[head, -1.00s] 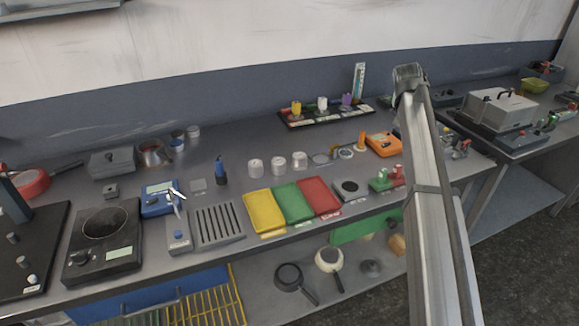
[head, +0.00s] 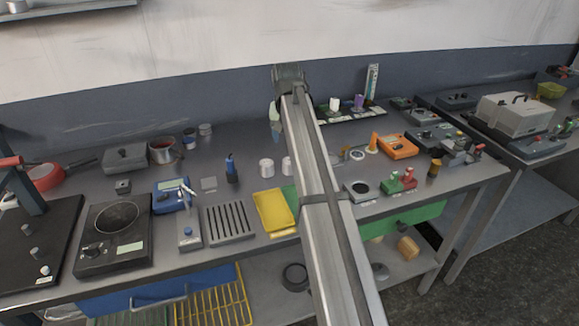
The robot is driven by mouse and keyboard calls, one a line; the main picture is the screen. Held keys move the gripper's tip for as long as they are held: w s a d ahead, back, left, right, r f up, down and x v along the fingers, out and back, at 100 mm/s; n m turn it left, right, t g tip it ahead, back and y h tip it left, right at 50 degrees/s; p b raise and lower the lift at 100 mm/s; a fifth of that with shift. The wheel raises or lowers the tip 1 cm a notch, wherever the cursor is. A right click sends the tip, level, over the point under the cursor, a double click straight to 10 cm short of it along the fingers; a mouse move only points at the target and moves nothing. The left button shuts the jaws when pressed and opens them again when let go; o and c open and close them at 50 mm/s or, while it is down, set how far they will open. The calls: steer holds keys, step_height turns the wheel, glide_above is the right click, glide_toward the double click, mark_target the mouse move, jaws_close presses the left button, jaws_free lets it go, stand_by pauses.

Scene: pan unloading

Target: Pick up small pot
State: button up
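A small metal pot (head: 162,155) with a reddish inside stands upright at the back left of the workbench, just right of a grey box. It looks like the small pot, and nothing blocks my view of it. My arm rises from the bottom of the view across the bench, with its upper end near the back wall, right of the pot. My gripper and its fingers do not show. Nothing touches the pot.
A red pan (head: 45,177) and a grey box (head: 125,157) are left of the pot; small jars (head: 205,129) are right. A hotplate (head: 115,235), blue meter (head: 171,196) and yellow tray (head: 273,211) are nearer. A dark pan (head: 295,277) lies on the lower shelf.

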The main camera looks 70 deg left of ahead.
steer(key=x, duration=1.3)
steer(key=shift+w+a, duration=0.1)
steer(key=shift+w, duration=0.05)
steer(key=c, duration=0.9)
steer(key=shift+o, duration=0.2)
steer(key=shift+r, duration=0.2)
